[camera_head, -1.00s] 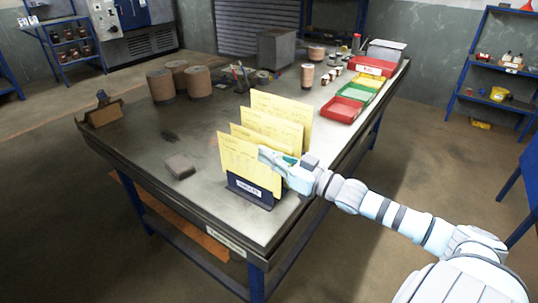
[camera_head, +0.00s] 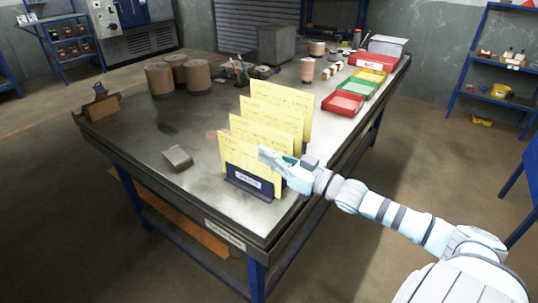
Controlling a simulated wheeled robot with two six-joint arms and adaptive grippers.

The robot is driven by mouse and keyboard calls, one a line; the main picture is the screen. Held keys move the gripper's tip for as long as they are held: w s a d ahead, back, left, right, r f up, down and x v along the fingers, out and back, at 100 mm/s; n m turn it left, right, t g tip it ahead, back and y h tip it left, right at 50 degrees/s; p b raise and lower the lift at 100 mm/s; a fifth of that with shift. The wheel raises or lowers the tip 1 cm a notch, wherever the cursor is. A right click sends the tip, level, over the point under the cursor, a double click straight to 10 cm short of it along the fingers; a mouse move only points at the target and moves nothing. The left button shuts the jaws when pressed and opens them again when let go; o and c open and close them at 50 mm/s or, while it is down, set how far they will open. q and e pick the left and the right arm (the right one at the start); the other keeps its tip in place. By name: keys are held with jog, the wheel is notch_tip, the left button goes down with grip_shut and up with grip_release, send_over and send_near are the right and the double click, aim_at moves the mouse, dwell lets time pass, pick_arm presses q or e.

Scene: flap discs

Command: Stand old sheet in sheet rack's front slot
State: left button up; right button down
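The sheet rack (camera_head: 248,183) stands near the front right edge of the workbench, with a dark front and a white label. Several yellow sheets stand upright in a row at the rack. The frontmost yellow sheet (camera_head: 238,152) stands right behind the rack's dark front, which covers its lower part. It looks upright; whether it touches the rack's floor is hidden. My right gripper (camera_head: 268,156) is at the upper right corner of this sheet and looks shut on it. My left gripper is not in view.
A small grey block (camera_head: 177,158) lies left of the rack on the workbench (camera_head: 150,135). Brown cylinders (camera_head: 159,79) and a clipped brown holder (camera_head: 100,105) are further left. Red (camera_head: 343,103), green and yellow trays line the right edge behind the rack.

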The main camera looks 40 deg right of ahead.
jog(key=c, duration=1.7)
grip_release()
